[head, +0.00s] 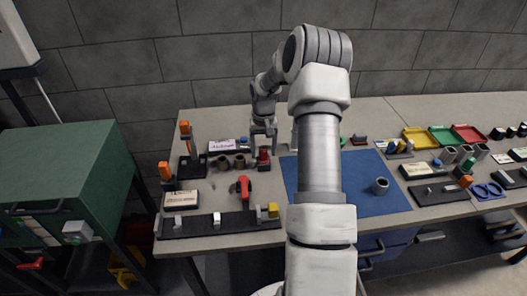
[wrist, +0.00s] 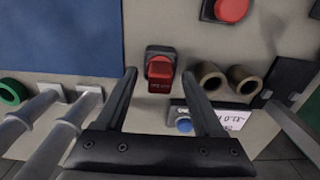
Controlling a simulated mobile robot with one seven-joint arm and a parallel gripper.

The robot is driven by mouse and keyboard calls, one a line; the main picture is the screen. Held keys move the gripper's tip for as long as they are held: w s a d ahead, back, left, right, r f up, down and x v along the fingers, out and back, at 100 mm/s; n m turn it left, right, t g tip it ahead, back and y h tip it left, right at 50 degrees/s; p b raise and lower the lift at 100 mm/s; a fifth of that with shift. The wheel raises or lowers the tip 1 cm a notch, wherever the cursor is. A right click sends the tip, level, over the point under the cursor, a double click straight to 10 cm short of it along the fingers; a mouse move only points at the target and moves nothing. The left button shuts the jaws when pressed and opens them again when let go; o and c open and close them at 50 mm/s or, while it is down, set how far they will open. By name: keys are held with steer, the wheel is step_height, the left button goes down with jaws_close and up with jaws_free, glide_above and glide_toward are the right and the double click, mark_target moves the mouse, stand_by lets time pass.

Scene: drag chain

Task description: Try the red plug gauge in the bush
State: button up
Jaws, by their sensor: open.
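The red plug gauge (wrist: 160,72), a red block with small print, sits in a dark holder between and beyond my fingertips in the wrist view. In the head view the red gauge (head: 264,156) stands just below my gripper (head: 263,136). My gripper (wrist: 158,76) is open, one finger to each side of the gauge, with no clear contact. Two brown rings (wrist: 225,78) stand beside the gauge; I cannot tell for certain which part is the bush.
The blue mat (head: 354,205) is mostly clear, partly hidden by my arm. A labelled box with a blue button (wrist: 184,124) lies close to my right finger. A red-topped part (head: 243,186) and a black rail (head: 215,226) are nearer the front. Coloured trays (head: 442,136) stand far right.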

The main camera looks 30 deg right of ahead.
steer(key=shift+f, duration=0.45)
jaws_close()
